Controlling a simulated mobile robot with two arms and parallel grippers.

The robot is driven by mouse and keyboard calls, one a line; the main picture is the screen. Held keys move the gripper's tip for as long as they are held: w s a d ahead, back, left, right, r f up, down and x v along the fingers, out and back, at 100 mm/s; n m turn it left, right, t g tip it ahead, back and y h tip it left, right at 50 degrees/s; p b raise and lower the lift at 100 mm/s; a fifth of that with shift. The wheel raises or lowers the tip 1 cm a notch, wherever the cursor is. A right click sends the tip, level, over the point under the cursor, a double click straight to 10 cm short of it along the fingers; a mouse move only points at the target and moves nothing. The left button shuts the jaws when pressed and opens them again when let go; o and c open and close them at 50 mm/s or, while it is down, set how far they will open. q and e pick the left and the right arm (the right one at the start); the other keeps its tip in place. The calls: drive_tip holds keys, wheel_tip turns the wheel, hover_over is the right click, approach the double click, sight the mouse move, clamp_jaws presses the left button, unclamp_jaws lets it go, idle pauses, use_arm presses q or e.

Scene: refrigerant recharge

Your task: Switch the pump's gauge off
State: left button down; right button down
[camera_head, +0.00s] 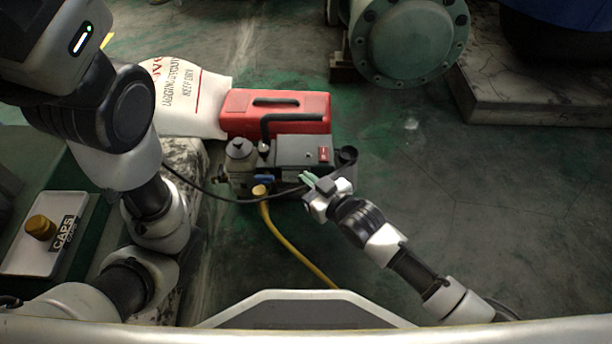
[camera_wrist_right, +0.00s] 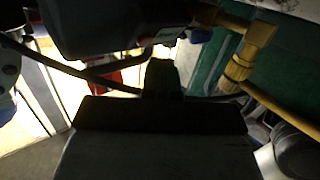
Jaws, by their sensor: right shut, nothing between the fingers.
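The pump (camera_head: 290,152) stands on the floor near the middle of the head view, with a grey body and a black handle. A small red switch (camera_head: 323,154) sits on its top right. A small blue part (camera_head: 264,179) shows on its front, beside a yellow hose fitting (camera_head: 260,191). I cannot tell which part is the gauge. My right gripper (camera_head: 308,180) is shut and empty, close to the pump's front right; contact is unclear. In the right wrist view, the dark fingers (camera_wrist_right: 162,78) point toward the pump's dark underside (camera_wrist_right: 110,28). My left gripper's fingers are out of view.
A red case (camera_head: 295,100) stands behind the pump, next to a white printed sack (camera_head: 185,98). A yellow hose (camera_head: 290,245) and a black cable run across the floor. A box marked CAPS (camera_head: 30,258) is at left.

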drive_tip(key=shift+w, duration=0.15)
idle(0.3)
drive_tip(key=shift+w+f, duration=0.25)
drive_tip(key=shift+w+f, duration=0.1)
idle(0.4)
drive_tip(key=shift+s+r+p, duration=0.4)
drive_tip(key=shift+s+p, duration=0.1)
drive_tip(key=shift+p, duration=0.3)
